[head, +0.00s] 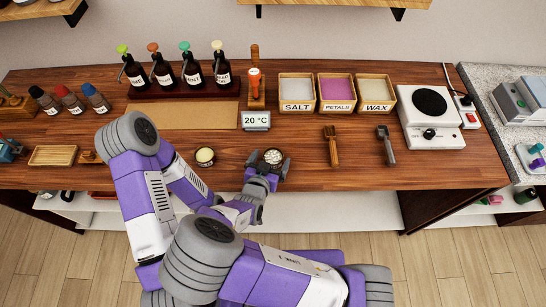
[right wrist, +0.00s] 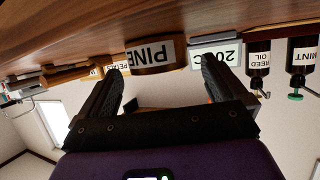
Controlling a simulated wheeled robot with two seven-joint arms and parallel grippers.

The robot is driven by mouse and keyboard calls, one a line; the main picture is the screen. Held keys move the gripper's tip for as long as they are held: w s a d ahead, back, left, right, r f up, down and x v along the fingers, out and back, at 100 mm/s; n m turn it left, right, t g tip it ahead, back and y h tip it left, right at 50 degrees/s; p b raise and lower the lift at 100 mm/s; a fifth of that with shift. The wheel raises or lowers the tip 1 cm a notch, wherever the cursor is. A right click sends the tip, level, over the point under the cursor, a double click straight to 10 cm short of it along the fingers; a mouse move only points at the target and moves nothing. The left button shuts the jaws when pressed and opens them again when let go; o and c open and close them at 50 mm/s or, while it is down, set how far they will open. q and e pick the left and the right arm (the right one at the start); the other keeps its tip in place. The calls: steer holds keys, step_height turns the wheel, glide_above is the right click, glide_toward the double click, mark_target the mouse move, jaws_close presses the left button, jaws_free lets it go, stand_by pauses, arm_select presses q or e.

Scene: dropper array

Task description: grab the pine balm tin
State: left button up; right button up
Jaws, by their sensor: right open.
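The pine balm tin (head: 273,157) is a small round tin with a pale top, standing near the front of the wooden counter. In the right wrist view, which is upside down, its dark side (right wrist: 152,55) shows a white label reading "PINE". My right gripper (head: 268,164) is open, with its fingertips close to the tin on either side. In the right wrist view the tin appears between the two fingertips (right wrist: 162,72), at or just past their ends. I cannot tell whether they touch it.
A similar open tin (head: 205,156) with cream contents stands to the left. A "20 °C" display (head: 256,121) is behind the pine tin. Two scoops (head: 333,146) lie to the right, before the labelled boxes (head: 297,93). A hotplate (head: 432,118) is farther right.

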mark_target(276, 149)
steer(key=shift+x, duration=1.65)
steer(key=shift+c, duration=0.2)
steer(key=c, duration=1)
